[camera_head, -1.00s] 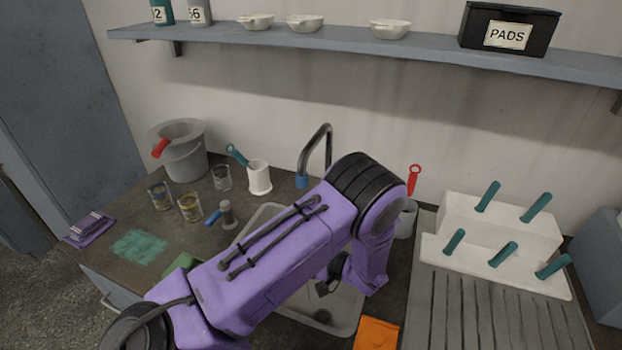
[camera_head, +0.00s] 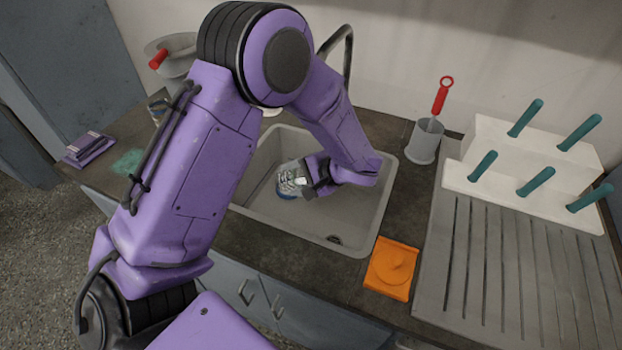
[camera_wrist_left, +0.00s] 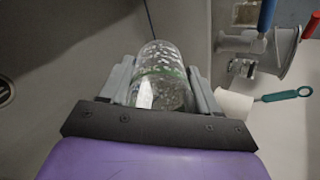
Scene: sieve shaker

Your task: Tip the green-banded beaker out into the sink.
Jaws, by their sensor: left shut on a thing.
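My left gripper (camera_head: 309,182) is shut on a clear glass beaker (camera_head: 288,178) and holds it over the basin of the grey sink (camera_head: 352,217). In the left wrist view the beaker (camera_wrist_left: 160,66) sits between both fingers (camera_wrist_left: 158,86). A green band runs round it there, and white specks show on the glass. Its contents and exact tilt are hard to tell. The sink floor also shows at the left of the wrist view, with the dark drain (camera_wrist_left: 5,90). My right gripper is not in view.
The curved tap (camera_head: 347,50) stands behind the sink, partly behind my arm. A grey cup (camera_head: 424,144) with a red-handled tool, an orange item (camera_head: 391,267) and a white rack (camera_head: 520,170) with teal pegs stand to the right. A purple pad (camera_head: 88,148) lies at left.

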